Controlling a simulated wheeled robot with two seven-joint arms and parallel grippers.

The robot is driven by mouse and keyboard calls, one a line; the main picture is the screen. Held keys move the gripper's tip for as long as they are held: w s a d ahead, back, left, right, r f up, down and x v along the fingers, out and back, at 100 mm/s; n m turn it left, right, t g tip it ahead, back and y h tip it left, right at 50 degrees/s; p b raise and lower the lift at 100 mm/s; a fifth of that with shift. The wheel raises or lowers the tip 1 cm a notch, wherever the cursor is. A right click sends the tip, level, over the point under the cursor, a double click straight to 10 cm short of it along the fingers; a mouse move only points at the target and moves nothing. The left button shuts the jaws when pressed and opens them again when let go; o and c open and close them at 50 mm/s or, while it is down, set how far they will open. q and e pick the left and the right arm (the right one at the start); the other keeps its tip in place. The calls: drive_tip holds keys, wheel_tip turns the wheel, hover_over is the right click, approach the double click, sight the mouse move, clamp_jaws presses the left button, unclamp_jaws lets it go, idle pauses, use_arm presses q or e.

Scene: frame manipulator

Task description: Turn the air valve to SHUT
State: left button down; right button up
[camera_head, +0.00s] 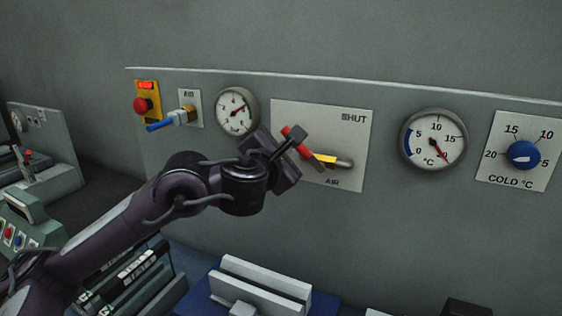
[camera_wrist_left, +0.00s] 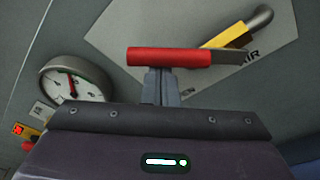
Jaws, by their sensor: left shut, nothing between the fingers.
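The air valve's plate (camera_head: 350,140) is on the grey wall panel, with SHUT at its upper right and AIR at its lower edge. The valve lever (camera_head: 290,132) has a red grip and a grey bar; it slants from upper left to lower right, its grip pointing up-left, away from SHUT. A yellow part (camera_head: 326,160) on a metal pipe (camera_head: 345,163) lies beside the bar. The red grip crosses the wrist view (camera_wrist_left: 165,57). My left gripper (camera_head: 297,138) is shut and empty, its fingers (camera_wrist_left: 160,75) at the grip; contact cannot be told. My right gripper is out of view.
A pressure gauge (camera_head: 236,109) and a blue-handled tap (camera_head: 175,118) are left of the plate, with a red emergency button (camera_head: 141,105). A temperature gauge (camera_head: 435,138) and a blue cold knob (camera_head: 524,155) are at right. White blocks (camera_head: 262,280) stand below.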

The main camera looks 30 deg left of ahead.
use_arm(q)
drive_tip(key=d+r+m, duration=0.3)
drive_tip(key=d+m, duration=0.1)
drive_tip(key=d, duration=0.1)
drive_tip(key=shift+w+r+y, duration=0.15)
drive_tip(key=shift+r+y, duration=0.15)
drive_tip(key=shift+y, duration=0.1)
idle(0.8)
drive_tip(key=shift+a+b, duration=0.1)
drive_tip(key=shift+b, duration=0.2)
